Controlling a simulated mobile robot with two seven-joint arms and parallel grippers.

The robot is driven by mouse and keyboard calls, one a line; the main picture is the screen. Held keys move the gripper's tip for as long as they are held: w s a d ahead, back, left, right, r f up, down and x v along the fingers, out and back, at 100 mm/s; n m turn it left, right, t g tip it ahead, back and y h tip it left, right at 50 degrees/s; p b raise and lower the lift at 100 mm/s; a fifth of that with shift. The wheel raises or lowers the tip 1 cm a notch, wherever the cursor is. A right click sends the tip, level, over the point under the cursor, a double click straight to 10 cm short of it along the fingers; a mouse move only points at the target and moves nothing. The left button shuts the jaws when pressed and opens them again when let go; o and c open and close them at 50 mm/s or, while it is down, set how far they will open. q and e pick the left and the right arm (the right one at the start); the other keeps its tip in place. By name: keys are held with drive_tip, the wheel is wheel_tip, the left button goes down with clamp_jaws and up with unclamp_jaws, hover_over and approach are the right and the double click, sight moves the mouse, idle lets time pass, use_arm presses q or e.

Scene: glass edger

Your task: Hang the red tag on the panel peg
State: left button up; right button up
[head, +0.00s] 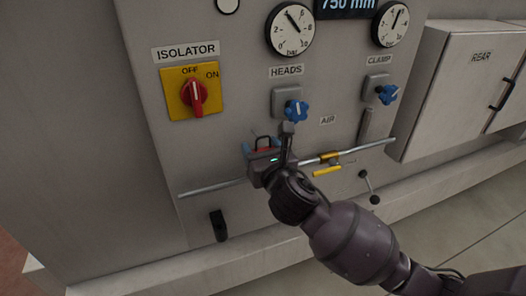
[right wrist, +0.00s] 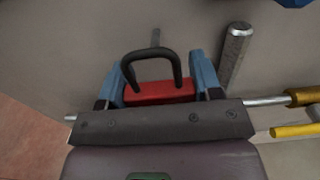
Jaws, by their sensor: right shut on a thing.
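My right gripper (head: 268,153) is shut on the red tag (head: 262,150), close in front of the grey panel below the HEADS valve. In the right wrist view the tag (right wrist: 160,92) is a red block with a black loop (right wrist: 152,56) standing up from it. The blue fingers of the gripper (right wrist: 160,88) are on either side of it. A thin grey peg (right wrist: 156,38) shows just beyond the top of the loop. The loop's top overlaps the peg's lower end in the picture; I cannot tell whether they touch. My left gripper is not in view.
A grey metal bar (right wrist: 235,50) stands close to the right finger. Blue knobs (head: 296,110) and a red isolator switch (head: 194,94) are above.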

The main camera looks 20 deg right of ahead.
sight(254, 137)
drive_tip(key=shift+w+f, duration=0.1)
drive_tip(key=shift+w, duration=1.45)
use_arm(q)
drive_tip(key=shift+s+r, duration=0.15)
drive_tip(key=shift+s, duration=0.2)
use_arm(e)
drive_tip(key=shift+w, duration=0.15)
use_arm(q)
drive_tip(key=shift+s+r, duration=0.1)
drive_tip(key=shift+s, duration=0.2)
use_arm(e)
drive_tip(key=shift+w, duration=0.1)
